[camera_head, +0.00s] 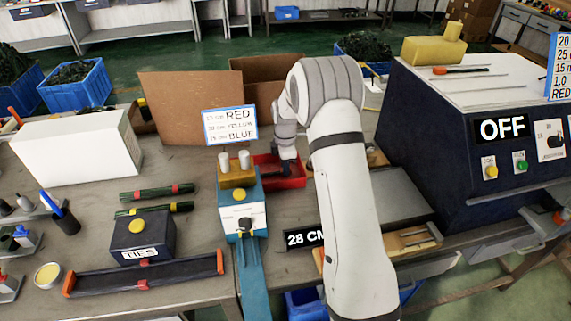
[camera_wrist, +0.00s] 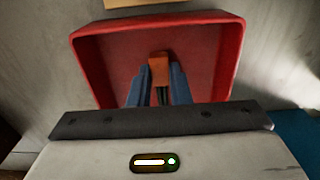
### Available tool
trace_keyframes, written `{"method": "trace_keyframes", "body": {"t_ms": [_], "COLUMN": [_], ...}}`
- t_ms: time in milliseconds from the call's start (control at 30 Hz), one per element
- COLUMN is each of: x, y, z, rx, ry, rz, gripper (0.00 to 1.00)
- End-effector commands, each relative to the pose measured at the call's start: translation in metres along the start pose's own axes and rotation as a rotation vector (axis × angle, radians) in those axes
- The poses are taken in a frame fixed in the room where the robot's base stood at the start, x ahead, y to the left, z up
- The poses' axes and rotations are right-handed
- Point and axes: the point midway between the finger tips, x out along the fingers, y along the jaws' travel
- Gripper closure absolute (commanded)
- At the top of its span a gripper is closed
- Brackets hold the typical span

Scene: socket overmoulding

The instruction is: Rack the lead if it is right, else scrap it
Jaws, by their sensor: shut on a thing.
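In the wrist view, my gripper (camera_wrist: 160,85) has its blue fingers shut on a small orange piece with dark strands behind it (camera_wrist: 160,68), which looks like an end of the lead. The rest of the lead is hidden. The fingers are over or inside a red tray (camera_wrist: 238,55); I cannot tell whether the held piece touches its floor. In the head view, my gripper (camera_head: 288,165) is at the red tray (camera_head: 296,182), partly hidden by my arm. A sign (camera_head: 230,126) behind lists lengths with RED, YELLOW and BLUE.
A blue machine with a yellow top (camera_head: 240,195) stands just left of the tray. A 28 CM display (camera_head: 303,239) is partly behind my arm. The large dark machine (camera_head: 470,150) at right reads OFF. A TIES box (camera_head: 142,240) and dark bundles (camera_head: 157,193) lie left.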

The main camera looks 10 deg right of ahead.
Motion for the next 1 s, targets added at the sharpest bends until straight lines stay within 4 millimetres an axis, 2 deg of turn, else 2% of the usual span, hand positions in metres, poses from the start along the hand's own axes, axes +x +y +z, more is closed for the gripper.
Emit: {"method": "trace_keyframes", "body": {"t_ms": [233, 267, 533, 800, 1000], "x": [0.000, 0.000, 0.000, -0.002, -0.028], "y": [0.000, 0.000, 0.000, 0.000, 0.001], "z": [0.000, 0.000, 0.000, 0.000, 0.000], "rx": [0.000, 0.000, 0.000, 0.000, 0.000], "ry": [0.000, 0.000, 0.000, 0.000, 0.000], "rz": [0.000, 0.000, 0.000, 0.001, 0.005], "gripper": [1.00, 0.80, 0.58, 0.57, 0.57]}}
